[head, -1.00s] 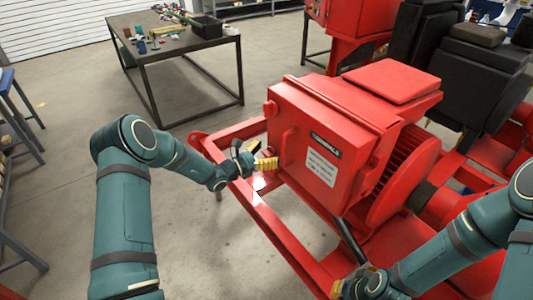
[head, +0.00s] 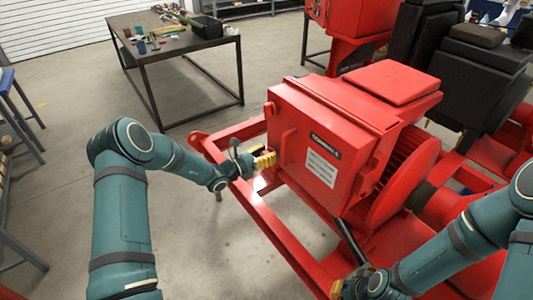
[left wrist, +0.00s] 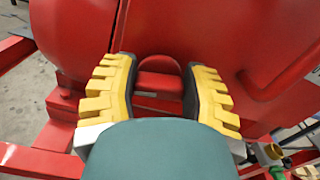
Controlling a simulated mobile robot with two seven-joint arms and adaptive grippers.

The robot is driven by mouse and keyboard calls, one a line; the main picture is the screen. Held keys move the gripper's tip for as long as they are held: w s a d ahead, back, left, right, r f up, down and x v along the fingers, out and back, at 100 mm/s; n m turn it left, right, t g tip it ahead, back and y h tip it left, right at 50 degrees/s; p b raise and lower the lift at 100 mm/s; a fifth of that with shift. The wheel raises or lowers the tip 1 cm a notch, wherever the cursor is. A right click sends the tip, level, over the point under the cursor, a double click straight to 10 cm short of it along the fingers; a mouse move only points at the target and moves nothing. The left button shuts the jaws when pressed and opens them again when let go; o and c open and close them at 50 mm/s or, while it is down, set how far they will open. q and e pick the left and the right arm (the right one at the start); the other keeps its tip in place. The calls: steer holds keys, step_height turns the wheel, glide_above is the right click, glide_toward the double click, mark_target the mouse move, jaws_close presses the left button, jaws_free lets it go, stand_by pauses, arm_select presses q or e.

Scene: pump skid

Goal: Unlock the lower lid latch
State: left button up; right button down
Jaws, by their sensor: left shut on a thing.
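The red lid (head: 318,135) of the red housing faces my left arm in the head view. My left gripper (head: 264,160), with yellow ribbed fingers, is at the lid's lower left edge. In the left wrist view its two fingers (left wrist: 160,88) are shut on a red, round-topped lower lid latch (left wrist: 159,84), which sits between the dark finger pads. In the head view the fingers hide this latch. My right gripper (head: 352,286) is at the bottom edge, partly out of frame, and its fingers cannot be made out.
An upper latch (head: 270,108) sits higher on the same lid edge, and a handle (head: 288,144) stands out from the lid. The red frame rail (head: 270,220) runs below my left gripper. A workbench (head: 185,42) with tools stands at the back left.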

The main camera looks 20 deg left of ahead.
arm_select(q)
steer(key=n+p, duration=0.1)
steer(key=n, duration=0.3)
steer(key=shift+w+a+n, duration=0.1)
steer(key=shift+a+n, duration=0.05)
steer(key=shift+n, duration=0.15)
steer(key=n+p, duration=0.1)
steer(key=n, duration=0.3)
steer(key=shift+f+n+p, duration=0.1)
steer(key=shift+n+p, duration=0.2)
steer(key=n, duration=0.3)
steer(key=shift+w+a+f+p, duration=0.1)
steer(key=shift+p, duration=0.3)
steer(key=shift+f+n+p, duration=0.15)
steer(key=shift+n+p, duration=0.15)
steer(key=shift+n, duration=1.4)
steer(key=o, duration=1.2)
steer(key=v, duration=1.2)
